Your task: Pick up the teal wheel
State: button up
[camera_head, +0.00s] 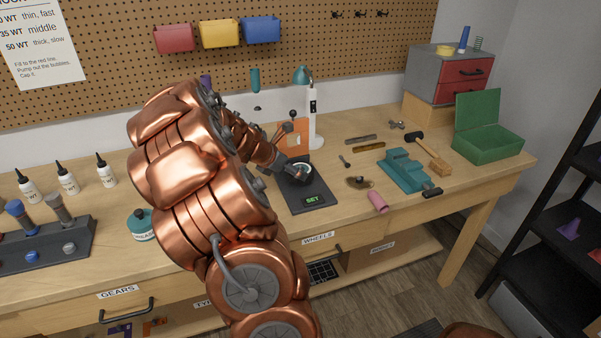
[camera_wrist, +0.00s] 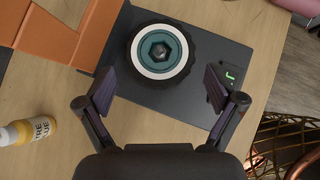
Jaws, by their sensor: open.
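The teal wheel (camera_wrist: 160,51) has a black tyre, a white ring and a teal hub with a dark hexagonal centre. It lies flat on a dark scale (camera_wrist: 205,99) in the wrist view. In the head view, the scale (camera_head: 306,201) shows a green readout, and the wheel (camera_head: 303,172) is partly hidden by my gripper. My gripper (camera_wrist: 160,92) is open and empty, its two fingers apart on the near left and near right of the wheel. I cannot tell the height of the fingertips above the scale.
An orange bracket (camera_wrist: 64,38) stands close left of the scale. A glue bottle (camera_wrist: 27,131) is at the left in the wrist view. A teal vise (camera_head: 403,171) and a pink cylinder (camera_head: 377,201) are to the right on the bench. A white lamp post (camera_head: 313,120) stands behind.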

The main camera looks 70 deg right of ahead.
jog(key=p+x, duration=0.1)
jog(key=x, duration=0.2)
jog(key=shift+s+d+r, duration=0.15)
jog(key=shift+d, duration=0.1)
jog(key=shift+s+d+f, duration=0.1)
jog(key=shift+d+f, duration=0.2)
jog(key=shift+f, duration=0.15)
jog(key=c, duration=0.8)
